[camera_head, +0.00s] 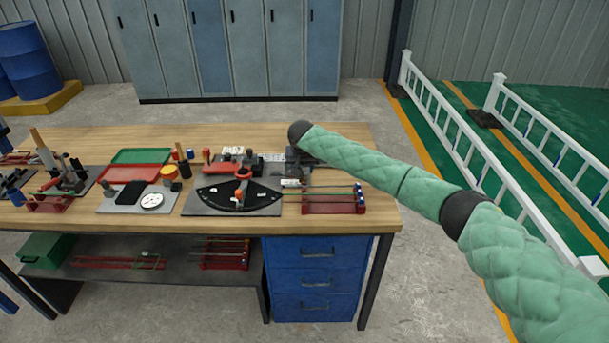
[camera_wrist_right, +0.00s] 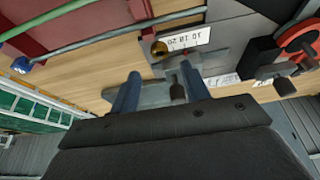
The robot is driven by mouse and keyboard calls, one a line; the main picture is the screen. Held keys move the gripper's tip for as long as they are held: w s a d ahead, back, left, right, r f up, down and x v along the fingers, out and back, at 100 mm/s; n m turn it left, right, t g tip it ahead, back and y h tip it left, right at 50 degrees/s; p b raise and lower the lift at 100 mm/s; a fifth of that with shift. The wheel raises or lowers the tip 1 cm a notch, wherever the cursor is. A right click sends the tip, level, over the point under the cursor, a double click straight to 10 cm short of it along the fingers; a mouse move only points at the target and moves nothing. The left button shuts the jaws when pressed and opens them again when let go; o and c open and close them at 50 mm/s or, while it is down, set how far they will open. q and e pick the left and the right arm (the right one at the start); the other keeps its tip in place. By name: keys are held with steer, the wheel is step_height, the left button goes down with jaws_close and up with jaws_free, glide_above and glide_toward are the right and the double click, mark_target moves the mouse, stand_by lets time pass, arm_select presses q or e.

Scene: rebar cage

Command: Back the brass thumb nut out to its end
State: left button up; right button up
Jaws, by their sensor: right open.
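The brass thumb nut (camera_wrist_right: 160,47) shows in the right wrist view as a small round gold piece. It lies beside a white label (camera_wrist_right: 187,38) with printed numbers, on a grey fixture. My right gripper (camera_wrist_right: 159,70) is open, with its two blue-grey fingers apart. The nut shows just beyond the fingertips, between their lines; I cannot tell whether they touch anything. A grey metal part with a dark pin (camera_wrist_right: 177,92) shows between the fingers. In the head view the nut is too small to make out by my right wrist. My left gripper is out of view.
The wooden bench (camera_head: 245,136) carries a black arc plate with a red handle (camera_head: 242,173), a red rack with rods (camera_head: 333,203), and green and red trays (camera_head: 141,156). Blue drawers (camera_head: 317,276) stand below. A white railing (camera_head: 470,135) is at right.

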mark_target(303, 178)
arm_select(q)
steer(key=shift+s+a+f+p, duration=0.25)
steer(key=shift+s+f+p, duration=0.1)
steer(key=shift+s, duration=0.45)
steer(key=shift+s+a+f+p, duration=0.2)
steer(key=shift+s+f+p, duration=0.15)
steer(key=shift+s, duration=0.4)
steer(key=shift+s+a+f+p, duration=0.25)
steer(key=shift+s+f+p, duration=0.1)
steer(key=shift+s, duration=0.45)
arm_select(e)
steer(key=shift+x, duration=3.2)
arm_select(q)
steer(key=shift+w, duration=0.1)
arm_select(e)
steer(key=c, duration=1)
